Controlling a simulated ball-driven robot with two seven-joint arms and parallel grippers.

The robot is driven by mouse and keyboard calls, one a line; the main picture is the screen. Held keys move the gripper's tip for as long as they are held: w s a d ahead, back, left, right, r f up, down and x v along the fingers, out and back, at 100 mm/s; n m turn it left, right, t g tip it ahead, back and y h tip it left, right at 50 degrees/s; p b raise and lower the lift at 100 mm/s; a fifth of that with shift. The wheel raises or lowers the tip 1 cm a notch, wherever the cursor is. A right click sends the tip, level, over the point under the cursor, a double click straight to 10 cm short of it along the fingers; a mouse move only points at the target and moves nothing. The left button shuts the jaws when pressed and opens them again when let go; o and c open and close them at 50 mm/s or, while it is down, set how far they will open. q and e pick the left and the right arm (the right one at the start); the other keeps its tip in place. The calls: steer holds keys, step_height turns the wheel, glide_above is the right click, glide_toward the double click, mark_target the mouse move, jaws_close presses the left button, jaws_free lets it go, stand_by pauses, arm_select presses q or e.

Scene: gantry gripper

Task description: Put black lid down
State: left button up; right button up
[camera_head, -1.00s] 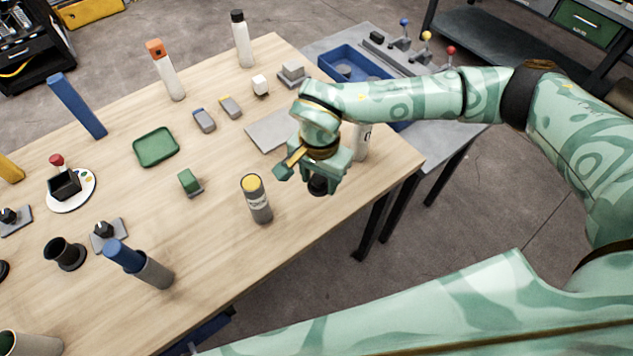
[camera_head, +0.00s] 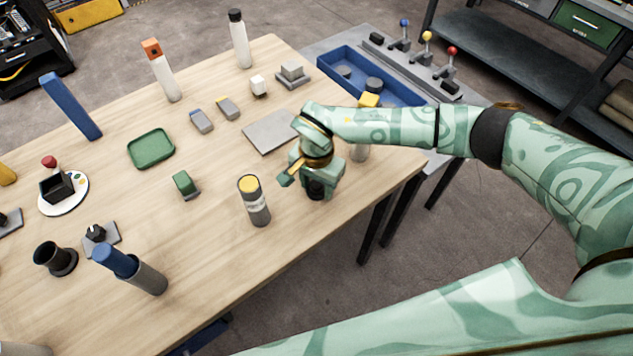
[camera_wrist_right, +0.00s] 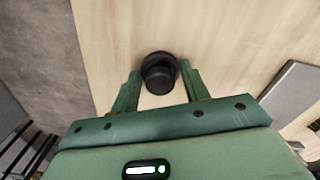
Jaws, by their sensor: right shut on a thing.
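The black lid (camera_head: 316,188) is round and dark, in my right gripper (camera_head: 318,190) near the table's right front edge. In the right wrist view the lid (camera_wrist_right: 160,74) sits between the two green fingertips (camera_wrist_right: 160,88), which are shut on it. Wood tabletop shows around it; I cannot tell whether it touches the table. My left gripper is not in view.
A grey cylinder with a yellow top (camera_head: 253,202) stands left of my gripper. Bare tabletop (camera_head: 225,235) lies to the front left.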

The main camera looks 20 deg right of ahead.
mark_target(316, 184)
steer(key=o, duration=1)
steer(key=shift+c, duration=0.2)
step_height(316, 184, up, 12)
steer(key=p, duration=0.2)
steer(key=shift+r, duration=0.15)
